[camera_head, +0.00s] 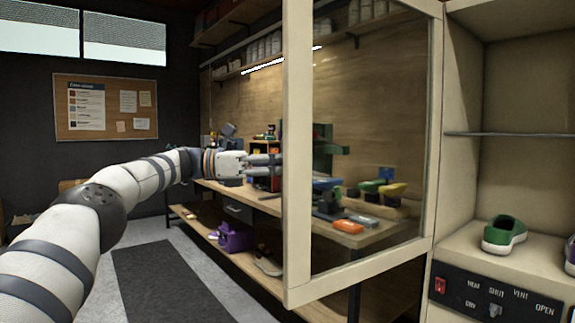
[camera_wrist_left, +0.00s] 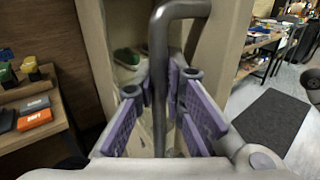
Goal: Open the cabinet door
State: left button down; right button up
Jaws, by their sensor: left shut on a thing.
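The cabinet door (camera_head: 297,200), a beige frame with a glass pane, stands swung out from the cabinet (camera_head: 470,240). Its hinged side is by the cabinet front at right in the head view. My left gripper (camera_head: 279,160) reaches the door's free edge, and its tips are partly hidden by the frame. In the left wrist view a dark grey bar handle (camera_wrist_left: 158,45) runs between the purple-padded fingers of my left gripper (camera_wrist_left: 161,88), which is shut on it. A green shoe (camera_head: 503,235) sits inside the cabinet, also seen in the left wrist view (camera_wrist_left: 128,57). My right gripper is out of view.
A control panel (camera_head: 495,297) with a red switch is below the cabinet opening. A dark floor mat (camera_head: 170,280) lies on clear floor at left.

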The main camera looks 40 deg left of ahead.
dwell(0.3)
pick_arm(q)
jog(key=c, duration=1.7)
grip_release()
jog(key=shift+o, duration=0.2)
